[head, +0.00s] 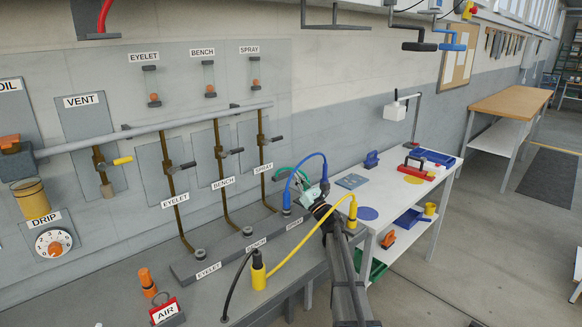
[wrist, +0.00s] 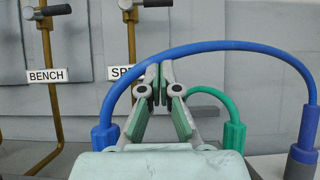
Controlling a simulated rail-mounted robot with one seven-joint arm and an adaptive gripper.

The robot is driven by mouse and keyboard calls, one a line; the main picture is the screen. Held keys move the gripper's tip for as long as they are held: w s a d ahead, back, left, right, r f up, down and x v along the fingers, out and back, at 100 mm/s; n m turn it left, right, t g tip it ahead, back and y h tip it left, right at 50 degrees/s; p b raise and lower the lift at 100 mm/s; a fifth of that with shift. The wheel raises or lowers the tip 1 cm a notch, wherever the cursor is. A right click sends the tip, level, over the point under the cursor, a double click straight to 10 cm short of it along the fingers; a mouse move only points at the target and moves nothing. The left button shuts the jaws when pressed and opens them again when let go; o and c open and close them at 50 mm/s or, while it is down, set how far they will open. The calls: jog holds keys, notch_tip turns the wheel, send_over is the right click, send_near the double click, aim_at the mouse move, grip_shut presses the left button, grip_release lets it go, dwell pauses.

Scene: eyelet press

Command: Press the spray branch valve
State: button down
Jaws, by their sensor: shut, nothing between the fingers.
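The spray branch valve (head: 264,141) sits on the rightmost brown drop pipe, above the SPRAY wall label (head: 263,168). Its short black handle points right. In the wrist view, part of the spray valve (wrist: 128,6) shows at the top edge, left of my fingers. My gripper (head: 312,188) is below and right of this valve, apart from it, among the hoses. In the wrist view my gripper (wrist: 160,72) has its fingertips together with nothing between them. The fingers cover part of the SPRAY label (wrist: 121,73).
A blue hose (wrist: 215,47) arches across the finger area, and a green hose (wrist: 228,100) stands just right. The bench valve (head: 223,153) and eyelet valve (head: 172,168) are left of the spray valve.

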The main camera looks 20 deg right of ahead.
aim_at(274, 140)
jog(key=s+r+p+x, duration=0.1)
jog(key=p+x, duration=0.5)
jog(key=x, duration=0.6)
jog(key=shift+d+r, duration=0.25)
jog(key=shift+r, duration=0.5)
jog(key=shift+a+f+b, duration=0.1)
jog(key=shift+b, duration=0.5)
jog(key=shift+n+b, duration=0.3)
jog(key=shift+n, duration=0.1)
